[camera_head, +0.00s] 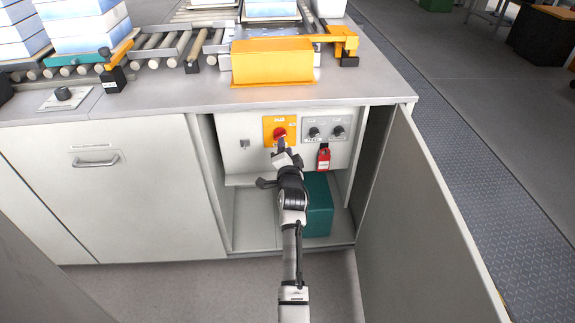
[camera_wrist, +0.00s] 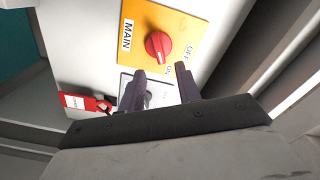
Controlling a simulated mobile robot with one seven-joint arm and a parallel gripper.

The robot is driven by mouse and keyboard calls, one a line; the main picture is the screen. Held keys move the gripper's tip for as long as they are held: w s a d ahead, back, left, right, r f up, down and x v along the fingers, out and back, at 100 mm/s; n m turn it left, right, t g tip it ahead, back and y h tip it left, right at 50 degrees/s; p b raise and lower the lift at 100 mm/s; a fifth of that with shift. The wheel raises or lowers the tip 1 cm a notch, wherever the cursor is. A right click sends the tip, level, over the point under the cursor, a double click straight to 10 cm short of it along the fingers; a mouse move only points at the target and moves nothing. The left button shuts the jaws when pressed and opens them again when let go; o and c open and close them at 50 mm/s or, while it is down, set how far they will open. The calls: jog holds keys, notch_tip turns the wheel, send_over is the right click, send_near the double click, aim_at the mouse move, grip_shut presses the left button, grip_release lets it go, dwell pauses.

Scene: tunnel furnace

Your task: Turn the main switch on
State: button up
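The main switch is a red rotary knob (camera_head: 280,133) on a yellow plate (camera_head: 269,121), on the panel inside the open cabinet. My gripper (camera_head: 283,149) is just in front of and below the knob in the head view. In the wrist view my gripper (camera_wrist: 159,71) is open, its two dark fingers apart with nothing between them. The fingertips appear short of the knob, not around it.
Two dark knobs (camera_head: 325,133) on a grey plate are right of the switch. A red padlock-like tag (camera_head: 323,158) hangs below them. A teal box (camera_head: 319,207) stands on the cabinet floor. The open door (camera_head: 425,215) bounds the right side. A roller conveyor runs above the counter (camera_head: 180,98).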

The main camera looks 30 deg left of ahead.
jog(key=v, duration=0.8)
jog(key=shift+s+d, duration=0.2)
jog(key=shift+s, duration=0.05)
